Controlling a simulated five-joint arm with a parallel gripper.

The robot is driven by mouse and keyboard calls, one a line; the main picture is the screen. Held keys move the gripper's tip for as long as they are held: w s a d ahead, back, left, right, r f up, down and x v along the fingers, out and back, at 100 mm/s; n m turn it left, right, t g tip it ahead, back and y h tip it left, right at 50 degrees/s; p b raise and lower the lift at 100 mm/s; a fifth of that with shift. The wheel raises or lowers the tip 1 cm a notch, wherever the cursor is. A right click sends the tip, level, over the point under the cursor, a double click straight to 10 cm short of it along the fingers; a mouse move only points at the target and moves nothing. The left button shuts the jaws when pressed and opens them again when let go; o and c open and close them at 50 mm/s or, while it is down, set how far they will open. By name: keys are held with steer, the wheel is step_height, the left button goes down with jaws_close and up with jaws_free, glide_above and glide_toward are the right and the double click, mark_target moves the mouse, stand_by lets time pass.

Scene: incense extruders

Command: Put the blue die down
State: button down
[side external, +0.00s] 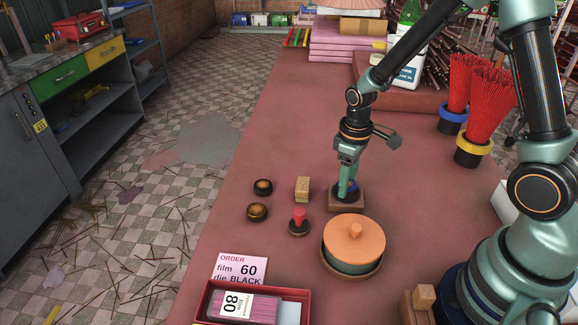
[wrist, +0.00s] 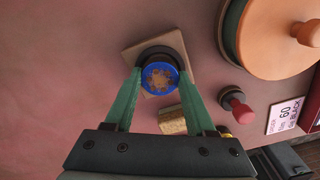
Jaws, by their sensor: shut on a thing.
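The blue die (wrist: 160,77) is a round disc with a blue rim and a brown patterned centre. It shows in the wrist view between the fingers of my gripper (wrist: 160,80), which are shut on it. In the side view my gripper (side external: 347,190) points down, and a small bit of the blue die (side external: 352,185) shows beside the fingers. Below it is a square wooden base (wrist: 177,42) with a dark round part on it; the base (side external: 345,207) stands on the red table. I cannot tell whether the die touches it.
Two dark round dies with brassy tops (side external: 263,186) (side external: 257,211) lie left of a wooden block (side external: 302,189). A red-knobbed stamp (side external: 299,220) and a lidded orange pot (side external: 354,240) stand in front. An order card (side external: 240,268) reads film 60, die BLACK.

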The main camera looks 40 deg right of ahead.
steer(key=shift+c, duration=1.2)
jaws_free()
step_height(320, 180, up, 13)
steer(key=s+a+r+m+t, duration=0.2)
steer(key=s+r+t, duration=0.3)
steer(key=s+r, duration=0.3)
steer(key=shift+a+m+t, duration=0.25)
steer(key=shift+m+t, duration=0.05)
steer(key=shift+m, duration=0.6)
steer(key=shift+r, duration=0.15)
